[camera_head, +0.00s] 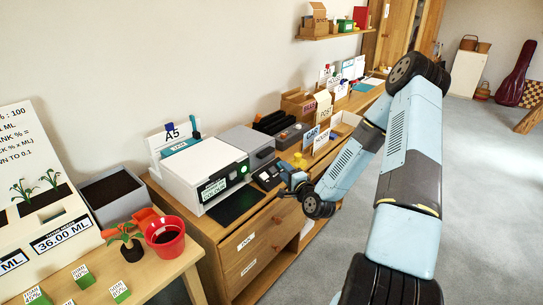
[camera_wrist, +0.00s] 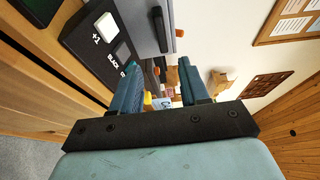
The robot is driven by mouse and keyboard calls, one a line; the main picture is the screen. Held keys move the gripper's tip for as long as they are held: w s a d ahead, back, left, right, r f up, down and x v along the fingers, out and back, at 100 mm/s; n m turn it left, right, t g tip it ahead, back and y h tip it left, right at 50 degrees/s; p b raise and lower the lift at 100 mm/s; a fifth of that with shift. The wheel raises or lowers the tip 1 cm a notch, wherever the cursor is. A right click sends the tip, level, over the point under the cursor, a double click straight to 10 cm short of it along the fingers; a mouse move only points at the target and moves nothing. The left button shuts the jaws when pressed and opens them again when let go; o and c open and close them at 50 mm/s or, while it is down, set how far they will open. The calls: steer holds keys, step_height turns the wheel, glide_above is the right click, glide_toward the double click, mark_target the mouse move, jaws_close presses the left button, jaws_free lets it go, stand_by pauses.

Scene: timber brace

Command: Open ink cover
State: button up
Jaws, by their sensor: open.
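The printer (camera_head: 205,170) stands on the wooden cabinet, with a white top, a small green-lit panel and a dark tray in front. A grey box-like section (camera_head: 243,141) adjoins its right side, with a dark strip on its front; I cannot tell for sure whether this is the ink cover. In the wrist view, a grey panel (camera_wrist: 141,22) with a dark handle (camera_wrist: 160,29) and an orange tab (camera_wrist: 180,33) shows beyond my fingers. My gripper (camera_head: 294,180) is open and empty in front of the printer's right end, and its two fingers show in the wrist view (camera_wrist: 159,78).
A dark button panel (camera_head: 268,175) sits beside the printer; it also shows close by in the wrist view (camera_wrist: 105,45). Labelled boxes (camera_head: 298,103) stand farther along the cabinet. A red pot (camera_head: 165,238) is on the near table.

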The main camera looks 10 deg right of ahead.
mark_target(269, 154)
steer(key=x, duration=1.3)
steer(key=shift+w, duration=0.4)
steer(key=shift+c, duration=0.2)
jaws_close()
steer(key=shift+s, duration=0.1)
steer(key=shift+d, duration=0.3)
steer(key=shift+r, duration=0.1)
